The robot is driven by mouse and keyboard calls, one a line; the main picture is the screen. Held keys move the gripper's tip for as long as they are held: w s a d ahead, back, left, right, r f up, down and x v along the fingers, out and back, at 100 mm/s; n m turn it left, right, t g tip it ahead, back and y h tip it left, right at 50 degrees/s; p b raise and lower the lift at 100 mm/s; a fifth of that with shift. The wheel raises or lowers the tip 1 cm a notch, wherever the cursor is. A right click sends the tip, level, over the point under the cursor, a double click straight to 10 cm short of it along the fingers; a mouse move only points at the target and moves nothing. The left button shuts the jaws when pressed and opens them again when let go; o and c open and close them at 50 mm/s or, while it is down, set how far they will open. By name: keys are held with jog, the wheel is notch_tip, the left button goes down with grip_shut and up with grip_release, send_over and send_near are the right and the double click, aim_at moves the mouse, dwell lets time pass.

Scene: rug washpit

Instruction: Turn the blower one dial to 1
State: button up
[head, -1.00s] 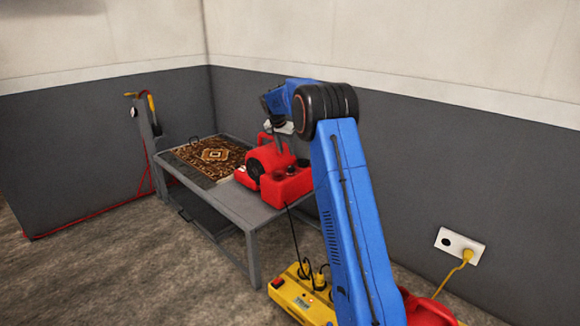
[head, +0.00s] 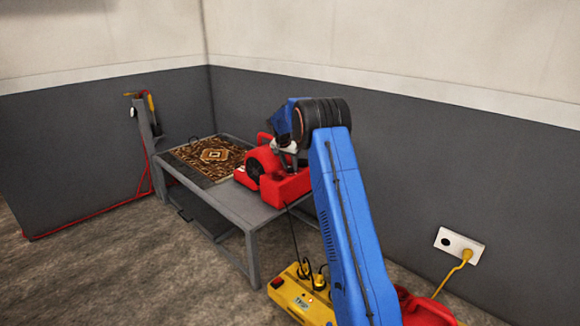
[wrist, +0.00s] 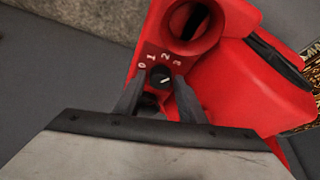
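The red blower (head: 283,190) stands on the grey table, and its red body (wrist: 250,82) fills much of the wrist view. The blower one dial (wrist: 160,77) is a small black knob with a white mark, below the numerals 0, 1, 2 and 3. I cannot tell for certain which numeral the mark points to. My gripper (wrist: 160,88) is open, one finger on each side of the dial, with no clear contact. In the head view my gripper (head: 289,160) is low over the blower, and the dial cannot be made out.
A patterned rug (head: 213,157) lies on the grey table (head: 222,200) left of the blower. A yellow power box (head: 300,298) with plugged cords sits on the floor. A wall socket (head: 460,245) is at right. A grey post (head: 147,130) stands left of the table.

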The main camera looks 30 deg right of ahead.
jog(key=c, duration=0.7)
jog(key=shift+c, duration=0.2)
jog(key=n, duration=0.2)
jog(key=n+t+y, duration=0.1)
jog(key=n, duration=0.1)
jog(key=shift+s+d, duration=0.15)
jog(key=n, duration=0.2)
jog(key=n+y, duration=0.1)
jog(key=n, duration=0.1)
jog(key=shift+d+t+y, duration=0.15)
jog(key=shift+t+y, duration=0.15)
jog(key=shift+t, duration=0.1)
jog(key=n+y, duration=0.1)
jog(key=n, duration=0.2)
jog(key=shift+d+n, duration=0.1)
jog(key=shift+n, duration=0.3)
jog(key=shift+n+y, duration=0.9)
jog(key=shift+n, duration=1.1)
